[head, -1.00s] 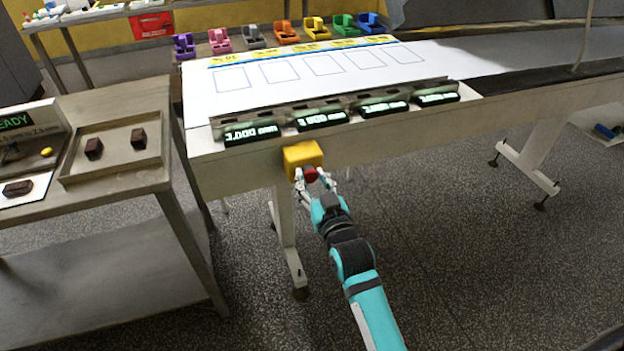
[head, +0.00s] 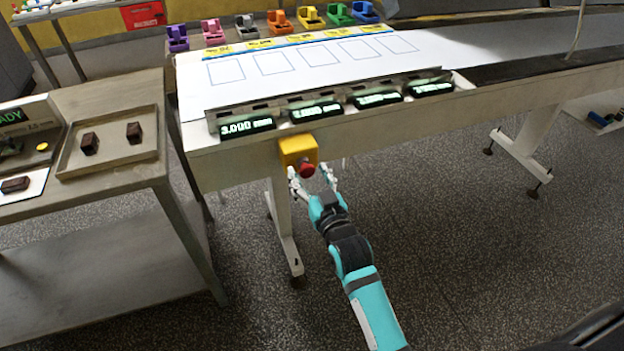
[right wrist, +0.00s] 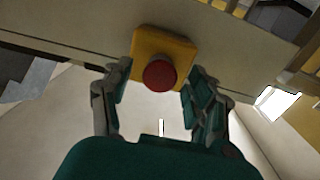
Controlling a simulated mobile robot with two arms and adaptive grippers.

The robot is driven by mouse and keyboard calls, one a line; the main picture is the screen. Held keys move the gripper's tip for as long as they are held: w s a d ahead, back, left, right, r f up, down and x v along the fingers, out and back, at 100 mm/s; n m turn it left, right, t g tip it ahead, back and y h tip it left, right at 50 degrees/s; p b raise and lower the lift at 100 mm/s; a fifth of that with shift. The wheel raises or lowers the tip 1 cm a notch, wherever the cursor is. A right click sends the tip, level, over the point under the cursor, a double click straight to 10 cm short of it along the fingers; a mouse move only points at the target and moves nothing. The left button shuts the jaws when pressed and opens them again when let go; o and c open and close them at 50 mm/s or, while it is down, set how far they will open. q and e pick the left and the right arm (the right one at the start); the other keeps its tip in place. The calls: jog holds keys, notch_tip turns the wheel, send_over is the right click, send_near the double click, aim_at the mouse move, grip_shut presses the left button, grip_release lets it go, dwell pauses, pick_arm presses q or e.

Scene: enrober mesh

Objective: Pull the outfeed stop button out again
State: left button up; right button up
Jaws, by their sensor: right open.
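The outfeed stop button (head: 306,171) is a red mushroom head on a yellow box (head: 298,149) fixed to the front edge of the conveyor table. My right gripper (head: 314,178) is open just in front of and below the button, its fingers spread. In the right wrist view the red button (right wrist: 159,75) stands out from the yellow box (right wrist: 164,45), between and beyond the open fingers of my right gripper (right wrist: 158,95). The fingers appear clear of the button there. My left gripper is not in view.
Several green-lit displays (head: 247,126) line the table's front edge above the box. A side table (head: 110,180) with a tray (head: 68,165) of dark blocks stands at the left. Coloured holders (head: 279,22) stand along the back. The floor around my right arm is clear.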

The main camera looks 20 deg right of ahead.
jog(key=s, duration=1.2)
jog(key=shift+d, duration=0.2)
jog(key=s+a+f+g, duration=0.1)
jog(key=s+f+g, duration=0.2)
jog(key=f, duration=0.8)
jog(key=s+a+f+n+g+y, duration=0.1)
jog(key=s+f+g, duration=0.1)
jog(key=f, duration=0.9)
jog(key=s+a+f+g, duration=0.1)
jog(key=s+f+g, duration=0.2)
jog(key=f, duration=0.7)
jog(key=s+d+f+g, duration=0.3)
jog(key=s+f+g, duration=0.1)
jog(key=s+f, duration=0.9)
jog(key=s+d+f+g, duration=0.2)
jog(key=s+d+f, duration=0.1)
jog(key=s, duration=0.5)
jog(key=s+d+f+n+g+h+p, duration=0.1)
jog(key=s+d+f+g, duration=0.2)
jog(key=s+f, duration=0.3)
jog(key=shift+s+h, duration=0.3)
jog(key=shift+s, duration=0.8)
jog(key=shift+f, duration=0.1)
